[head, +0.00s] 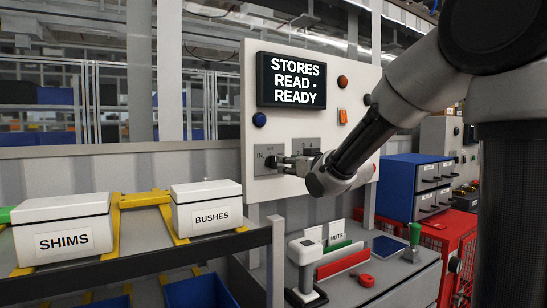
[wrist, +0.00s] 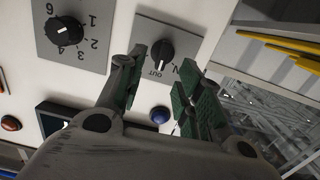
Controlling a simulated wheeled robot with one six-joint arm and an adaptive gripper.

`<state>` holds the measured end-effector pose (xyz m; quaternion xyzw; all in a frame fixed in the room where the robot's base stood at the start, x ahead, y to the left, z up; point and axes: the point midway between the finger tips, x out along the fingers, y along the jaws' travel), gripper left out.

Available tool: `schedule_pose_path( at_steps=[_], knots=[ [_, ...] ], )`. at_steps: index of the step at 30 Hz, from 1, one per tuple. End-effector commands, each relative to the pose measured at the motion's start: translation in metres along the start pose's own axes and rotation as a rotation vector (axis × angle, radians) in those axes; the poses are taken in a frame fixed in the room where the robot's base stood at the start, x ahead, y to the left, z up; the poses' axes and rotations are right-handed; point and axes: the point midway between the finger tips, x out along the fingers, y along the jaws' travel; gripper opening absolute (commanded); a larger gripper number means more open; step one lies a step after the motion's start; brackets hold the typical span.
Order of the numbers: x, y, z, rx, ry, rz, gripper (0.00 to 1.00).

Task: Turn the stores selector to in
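The stores selector (wrist: 160,50) is a black knob on a grey plate marked IN and OUT, in the wrist view. Its pale pointer line appears to face the OUT mark. In the head view its plate (head: 262,153), with IN readable, is on the white panel; my gripper hides the knob. My gripper (wrist: 164,66) has two green-padded fingers spread apart, one on each side of the selector in the wrist view. Nothing is between the pads, and I cannot tell how far the tips are from the knob. My gripper (head: 277,162) is in front of the plate in the head view.
A numbered rotary knob (wrist: 65,30) sits beside the selector. The panel has a display (head: 291,80) reading "STORES READ - READY", a blue button (head: 259,119) and a red one (head: 342,81). SHIMS (head: 63,239) and BUSHES (head: 208,216) boxes stand lower left.

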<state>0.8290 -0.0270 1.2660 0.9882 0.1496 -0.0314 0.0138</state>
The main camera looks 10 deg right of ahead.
Motion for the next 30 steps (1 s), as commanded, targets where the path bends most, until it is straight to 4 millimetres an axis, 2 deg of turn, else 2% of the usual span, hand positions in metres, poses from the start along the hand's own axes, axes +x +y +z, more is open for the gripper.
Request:
schedule_pose_path(
  at_steps=[5, 18, 22, 29, 30],
  knots=[
    [0.004, -0.003, -0.016, 0.015, 0.067, -0.015, 0.36],
    [0.069, -0.004, -0.020, 0.017, 0.066, -0.014, 0.36],
    [0.076, -0.004, -0.020, 0.017, 0.066, -0.014, 0.36],
    [0.077, -0.004, -0.020, 0.017, 0.066, -0.014, 0.36],
    [0.077, -0.004, -0.020, 0.017, 0.066, -0.014, 0.32]
  ],
)
